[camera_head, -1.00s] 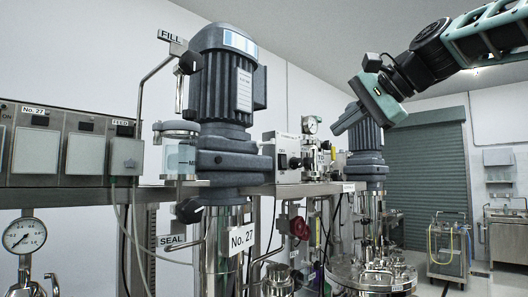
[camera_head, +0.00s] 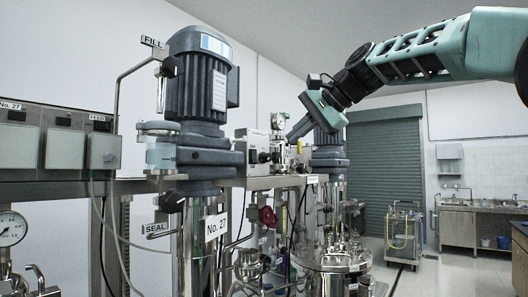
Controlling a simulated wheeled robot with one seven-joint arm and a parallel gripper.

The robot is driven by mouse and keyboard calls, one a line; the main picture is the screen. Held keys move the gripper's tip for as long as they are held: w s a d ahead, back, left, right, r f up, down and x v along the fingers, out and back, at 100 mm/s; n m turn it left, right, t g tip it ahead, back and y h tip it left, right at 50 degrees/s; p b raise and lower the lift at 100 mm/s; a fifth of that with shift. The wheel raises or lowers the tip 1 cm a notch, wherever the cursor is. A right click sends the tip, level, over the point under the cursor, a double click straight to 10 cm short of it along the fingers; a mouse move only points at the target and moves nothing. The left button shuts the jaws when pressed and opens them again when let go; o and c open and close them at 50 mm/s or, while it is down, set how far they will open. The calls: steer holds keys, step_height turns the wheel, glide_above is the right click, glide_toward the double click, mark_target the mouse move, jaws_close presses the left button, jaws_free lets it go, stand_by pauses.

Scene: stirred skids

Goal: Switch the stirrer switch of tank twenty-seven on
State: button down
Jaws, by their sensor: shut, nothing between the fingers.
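Tank twenty-seven's stirrer stands left of centre, with a dark grey motor (camera_head: 196,85) above a steel column with a "No. 27" label (camera_head: 216,225). A pale control box (camera_head: 252,148) with a dark knob stands just right of the motor; its lettering is too small to read, so I cannot tell whether it is the stirrer switch or how it is set. My gripper (camera_head: 292,137) is up and to the right of this box in the picture, shut and empty, pointing down and left. It overlaps the second motor behind; I see no contact.
A panel (camera_head: 30,149) labelled "No. 27" with grey covers is at the far left. A gauge (camera_head: 9,229), a sight glass (camera_head: 161,155) and a red handwheel (camera_head: 267,216) crowd the skid. A trolley (camera_head: 405,232) and sink bench (camera_head: 474,232) stand at the back right, with open floor before them.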

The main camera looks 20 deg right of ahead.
mark_target(255, 162)
steer(key=p+x, duration=0.1)
steer(key=x, duration=0.2)
steer(key=r+p+x, duration=0.1)
steer(key=p+x, duration=0.1)
steer(key=x, duration=0.2)
steer(key=w+p+x, duration=0.1)
steer(key=x, duration=0.2)
steer(key=shift+w+a+r+p, duration=0.1)
steer(key=shift+a+r+p, duration=0.2)
steer(key=shift+a, duration=0.1)
steer(key=shift+f, duration=0.1)
steer(key=shift+f, duration=0.1)
steer(key=shift+a+f+t+b, duration=0.1)
steer(key=shift+f+t+b, duration=0.2)
steer(key=shift+b, duration=0.85)
steer(key=shift+w+y+b, duration=0.1)
steer(key=shift+y+b, duration=0.3)
steer(key=shift+b, duration=0.5)
steer(key=shift+a, duration=0.1)
steer(key=shift+r, duration=0.15)
